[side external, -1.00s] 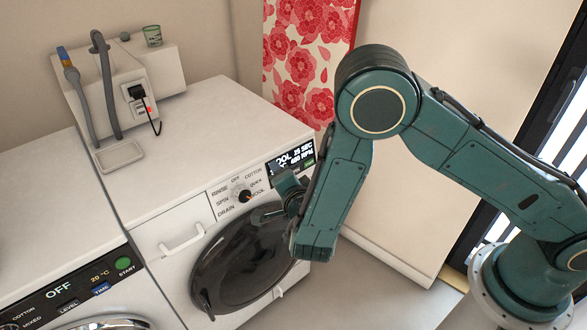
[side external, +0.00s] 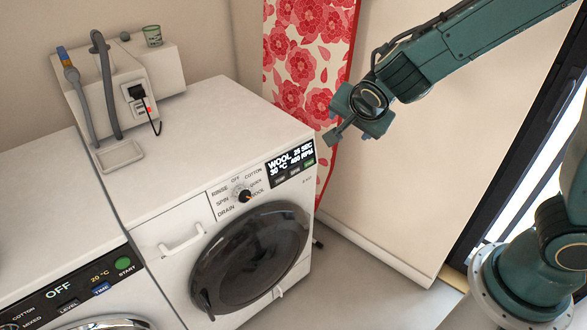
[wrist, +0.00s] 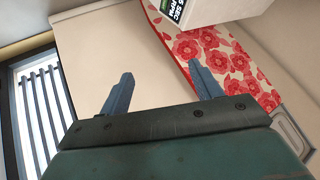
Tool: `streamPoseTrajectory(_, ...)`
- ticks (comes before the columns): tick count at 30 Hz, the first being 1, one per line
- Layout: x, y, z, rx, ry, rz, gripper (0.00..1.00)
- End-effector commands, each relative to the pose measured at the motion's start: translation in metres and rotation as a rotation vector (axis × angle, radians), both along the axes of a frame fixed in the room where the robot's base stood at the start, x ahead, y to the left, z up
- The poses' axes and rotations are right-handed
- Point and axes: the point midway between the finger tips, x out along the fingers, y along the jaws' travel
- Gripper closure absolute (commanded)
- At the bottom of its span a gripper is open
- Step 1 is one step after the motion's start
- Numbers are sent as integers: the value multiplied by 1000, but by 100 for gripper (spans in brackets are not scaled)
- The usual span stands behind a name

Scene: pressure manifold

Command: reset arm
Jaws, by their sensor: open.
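My gripper (side external: 333,137) is raised to the right of the washing machine (side external: 165,190), apart from it, in front of the red floral panel and the cream wall. In the wrist view my gripper (wrist: 160,88) shows two blue-grey fingers spread wide with nothing between them. The washing machine's program dial (side external: 241,195) and its lit display (side external: 290,163), reading WOOL, are in clear sight. The dark round door (side external: 250,257) looks shut. A corner of the display (wrist: 180,10) shows at the top of the wrist view.
A second machine (side external: 75,285) stands at the left, its display reading OFF. The floral ironing board (side external: 308,75) leans at the wall. The floor (side external: 350,290) before the machine is clear.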

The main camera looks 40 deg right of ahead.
Motion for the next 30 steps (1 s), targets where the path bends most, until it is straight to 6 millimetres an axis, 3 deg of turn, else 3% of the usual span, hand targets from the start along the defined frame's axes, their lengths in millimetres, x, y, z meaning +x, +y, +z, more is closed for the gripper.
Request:
streamPoseTrajectory(13,-70,-22,52,0,196,308,36)
streamPoseTrajectory(30,-177,-21,95,-132,317,857,36)
